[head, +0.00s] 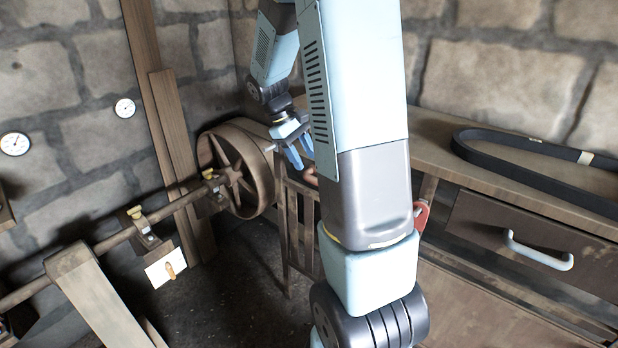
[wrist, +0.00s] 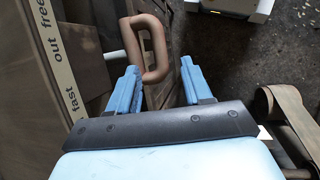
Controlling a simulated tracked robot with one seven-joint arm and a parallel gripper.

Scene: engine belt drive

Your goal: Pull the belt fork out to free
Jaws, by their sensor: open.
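The belt fork shows by its brown looped handle (wrist: 148,48) in the wrist view, ahead of my gripper. My gripper (wrist: 157,72) is open, with one blue finger on each side of the handle's near end. I cannot tell whether either finger touches it. A pale label strip (wrist: 61,60) to the left reads "fast", "out" and "free". In the head view my gripper (head: 299,158) is beside the spoked wheel (head: 238,168), and a bit of the brown handle (head: 311,176) shows below the fingers. My arm hides much of the area behind it.
A shaft (head: 110,240) runs from the wheel to the left. A wooden bench (head: 480,172) stands at the right with a black belt (head: 540,178) on it and a drawer handle (head: 537,252) below. A red part (head: 421,214) shows beside my arm. Dark floor (head: 235,275) lies below the wheel.

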